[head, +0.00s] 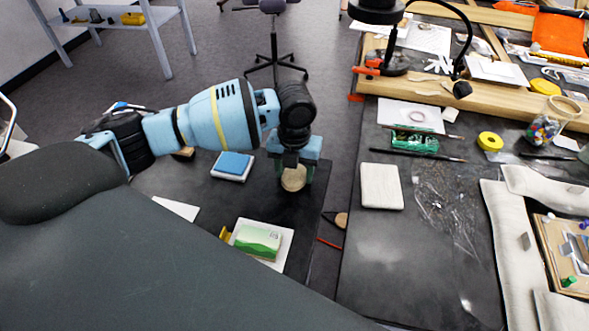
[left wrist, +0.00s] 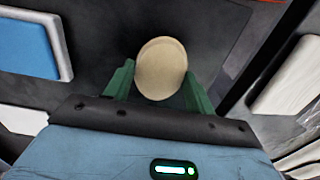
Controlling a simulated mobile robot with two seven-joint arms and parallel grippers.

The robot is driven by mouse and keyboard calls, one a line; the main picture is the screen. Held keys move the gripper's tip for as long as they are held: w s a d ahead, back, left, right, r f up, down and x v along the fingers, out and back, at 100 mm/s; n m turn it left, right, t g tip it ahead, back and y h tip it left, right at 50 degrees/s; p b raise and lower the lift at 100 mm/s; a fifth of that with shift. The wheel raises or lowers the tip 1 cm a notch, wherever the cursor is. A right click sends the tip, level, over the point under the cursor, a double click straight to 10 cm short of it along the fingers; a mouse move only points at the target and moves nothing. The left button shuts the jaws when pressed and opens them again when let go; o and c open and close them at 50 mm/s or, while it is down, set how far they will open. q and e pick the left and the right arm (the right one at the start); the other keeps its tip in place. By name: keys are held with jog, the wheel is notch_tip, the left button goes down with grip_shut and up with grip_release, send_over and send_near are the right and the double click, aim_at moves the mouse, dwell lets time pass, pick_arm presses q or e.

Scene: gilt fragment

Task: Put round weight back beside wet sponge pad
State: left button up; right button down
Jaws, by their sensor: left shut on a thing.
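My left gripper (head: 294,176) is shut on the round weight (head: 293,179), a tan disc, above the right part of the dark table. In the left wrist view the round weight (left wrist: 161,68) sits between the green fingers of my left gripper (left wrist: 160,85). I cannot tell whether its underside touches the table. The wet sponge pad (head: 233,164) is blue on a white tray, to the left of the gripper. It also shows at the left edge of the left wrist view (left wrist: 25,45). My right gripper is not in view.
A green and white pack (head: 258,241) lies on a white tray near the front of the same dark table (head: 190,240). Across a narrow gap, a second table holds a cream pad (head: 381,186), a yellow tape roll (head: 490,141) and a glass jar (head: 545,125). Bare table lies between sponge and gripper.

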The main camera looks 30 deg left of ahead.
aim_at(295, 174)
pick_arm(q)
jog(key=shift+f, duration=0.1)
jog(key=o, duration=1.3)
notch_tip(295, 174, up, 12)
jog(key=shift+r+p, duration=0.15)
jog(key=shift+p, duration=0.15)
